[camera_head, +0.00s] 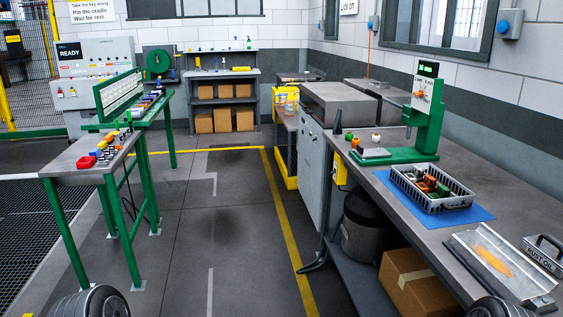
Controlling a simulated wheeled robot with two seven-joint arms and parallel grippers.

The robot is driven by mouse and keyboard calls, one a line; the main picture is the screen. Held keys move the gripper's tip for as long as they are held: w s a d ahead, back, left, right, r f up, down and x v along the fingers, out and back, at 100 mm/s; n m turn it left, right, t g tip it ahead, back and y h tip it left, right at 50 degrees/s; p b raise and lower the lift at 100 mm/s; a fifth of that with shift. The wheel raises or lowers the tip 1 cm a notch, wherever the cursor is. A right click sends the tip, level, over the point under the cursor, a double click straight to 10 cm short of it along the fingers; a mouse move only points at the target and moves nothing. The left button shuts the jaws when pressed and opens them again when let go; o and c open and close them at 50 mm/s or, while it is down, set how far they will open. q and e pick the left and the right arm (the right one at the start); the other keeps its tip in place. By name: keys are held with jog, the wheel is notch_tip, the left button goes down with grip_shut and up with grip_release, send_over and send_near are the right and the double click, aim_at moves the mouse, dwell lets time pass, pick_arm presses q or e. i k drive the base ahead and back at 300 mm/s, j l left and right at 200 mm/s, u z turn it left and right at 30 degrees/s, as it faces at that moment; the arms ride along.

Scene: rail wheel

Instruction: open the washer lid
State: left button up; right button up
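Neither of my grippers is in view. Only dark rounded parts, likely of my own arms, show at the bottom left and bottom right edges, well short of the washer.
The right workbench (402,203) carries a green press (428,115), a grey crate of parts (440,198) and a clear-lidded tray (497,262). A bin and a carton (408,280) sit below. A green-legged table (78,160) stands left. The floor aisle (225,225) between is clear.

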aim_at(358, 108)
jog(key=i+u, duration=0.3)
jog(key=i, duration=2)
jog(key=i+j+z, duration=0.15)
jog(key=i+z, duration=0.3)
jog(key=i, duration=0.15)
jog(key=i+j+z, duration=0.95)
jog(key=i, duration=0.15)
jog(key=i+j+z, duration=0.45)
jog(key=j, duration=0.3)
jog(key=i+j+z, duration=0.15)
jog(key=j+z, duration=0.35)
jog(key=j, duration=0.3)
